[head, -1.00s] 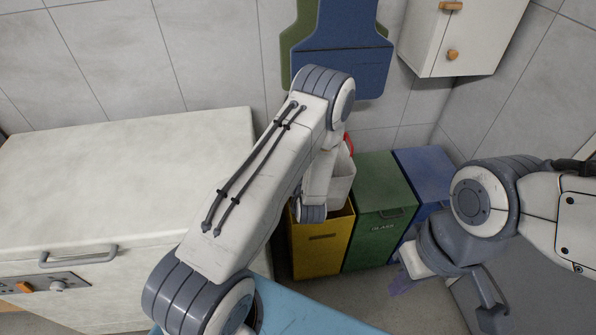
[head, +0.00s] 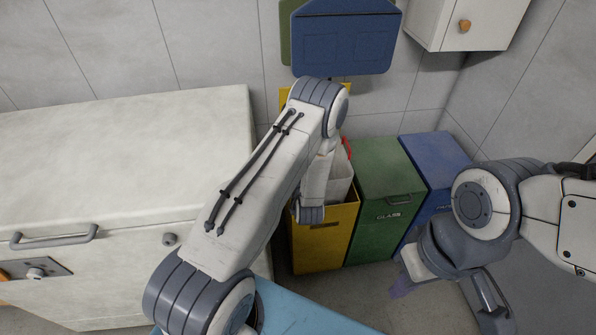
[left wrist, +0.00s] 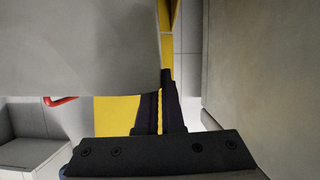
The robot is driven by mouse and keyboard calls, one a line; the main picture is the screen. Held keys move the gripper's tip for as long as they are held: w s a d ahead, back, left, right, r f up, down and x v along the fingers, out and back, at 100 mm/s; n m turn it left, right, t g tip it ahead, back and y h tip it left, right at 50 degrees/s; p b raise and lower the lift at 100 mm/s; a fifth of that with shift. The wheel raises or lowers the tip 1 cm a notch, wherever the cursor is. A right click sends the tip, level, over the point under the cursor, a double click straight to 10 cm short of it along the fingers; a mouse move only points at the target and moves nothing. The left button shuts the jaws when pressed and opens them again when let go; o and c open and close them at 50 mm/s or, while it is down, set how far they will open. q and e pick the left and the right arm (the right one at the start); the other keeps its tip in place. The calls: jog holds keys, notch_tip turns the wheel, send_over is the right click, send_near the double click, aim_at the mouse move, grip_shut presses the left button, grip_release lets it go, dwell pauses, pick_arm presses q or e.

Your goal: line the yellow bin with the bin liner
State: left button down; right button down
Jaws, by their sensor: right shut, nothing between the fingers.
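The yellow bin (head: 325,243) stands on the floor, left of the green bin, partly covered by my left arm. A pale grey-white, bag-like thing (head: 341,180) with a red loop (head: 347,148), apparently the bin liner, is at the bin's mouth. How far it sits inside is hidden. In the left wrist view the pale sheet (left wrist: 80,45) and red loop (left wrist: 62,101) are close. My left gripper (left wrist: 160,112) shows dark fingers near each other, with yellow behind; its grip is unclear.
The green bin (head: 385,215) and blue bin (head: 437,163) stand in a row to the right. A white chest (head: 120,160) with a handle fills the left. A wall cupboard (head: 475,25) is at upper right.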

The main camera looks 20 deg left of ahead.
pick_arm(q)
notch_tip(320, 180, down, 9)
jog(key=b, duration=0.6)
jog(key=shift+r, duration=0.1)
jog(key=c, duration=1)
grip_release()
jog(key=o, duration=0.6)
jog(key=shift+s+d, duration=0.1)
jog(key=shift+v, duration=2.9)
jog(key=shift+r, duration=0.1)
